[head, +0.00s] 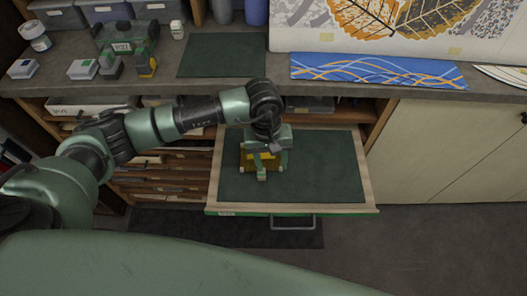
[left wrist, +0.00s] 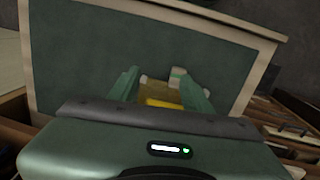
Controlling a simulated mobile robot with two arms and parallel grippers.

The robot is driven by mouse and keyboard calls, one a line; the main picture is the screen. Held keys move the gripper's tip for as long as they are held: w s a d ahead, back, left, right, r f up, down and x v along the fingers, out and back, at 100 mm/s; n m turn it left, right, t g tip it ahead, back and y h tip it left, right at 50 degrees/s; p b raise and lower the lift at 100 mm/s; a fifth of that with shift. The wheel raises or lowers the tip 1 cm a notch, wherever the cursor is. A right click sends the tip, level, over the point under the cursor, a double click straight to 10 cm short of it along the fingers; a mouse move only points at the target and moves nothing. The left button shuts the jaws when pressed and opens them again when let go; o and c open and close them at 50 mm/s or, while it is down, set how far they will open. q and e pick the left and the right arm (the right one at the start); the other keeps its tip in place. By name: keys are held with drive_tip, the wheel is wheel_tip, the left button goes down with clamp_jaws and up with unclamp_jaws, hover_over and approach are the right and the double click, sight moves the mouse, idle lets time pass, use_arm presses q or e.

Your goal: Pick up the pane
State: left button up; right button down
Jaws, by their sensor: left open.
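The pane is a small amber-yellow piece (head: 248,163) lying on the dark green lining of the open drawer (head: 325,170). It also shows in the left wrist view (left wrist: 155,91), with pale pieces at its corners. My left gripper (head: 264,164) is over the pane and points down, hiding part of it. In the left wrist view the two green fingers of my left gripper (left wrist: 158,88) are apart, with the pane between or beneath them. I cannot tell whether they touch it. My right gripper is not in view.
The drawer's wooden rim (head: 368,170) surrounds the lining. Above it, the counter (head: 385,97) bears a green mat (head: 222,55), a blue patterned panel (head: 375,70), small boxes (head: 82,69) and a leaf picture (head: 400,22). The drawer's right half is clear.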

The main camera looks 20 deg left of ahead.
sight(261, 175)
use_arm(q)
drive_tip(key=shift+w+a+y, duration=0.25)
drive_tip(key=shift+a, duration=0.35)
drive_tip(key=shift+w+a+y, duration=0.2)
drive_tip(key=shift+a+y, duration=0.05)
drive_tip(key=shift+a, duration=0.3)
drive_tip(key=shift+a+f, duration=0.25)
drive_tip(key=shift+a, duration=0.05)
drive_tip(key=f+p, duration=0.1)
drive_tip(key=f, duration=0.1)
drive_tip(key=f+p, duration=0.1)
drive_tip(key=f, duration=0.1)
drive_tip(key=s+f, duration=0.1)
drive_tip(key=f, duration=0.1)
drive_tip(key=shift+f+p, duration=0.1)
drive_tip(key=shift+p, duration=0.3)
drive_tip(key=shift+w+f, duration=0.1)
drive_tip(key=shift+f, duration=0.3)
clamp_jaws()
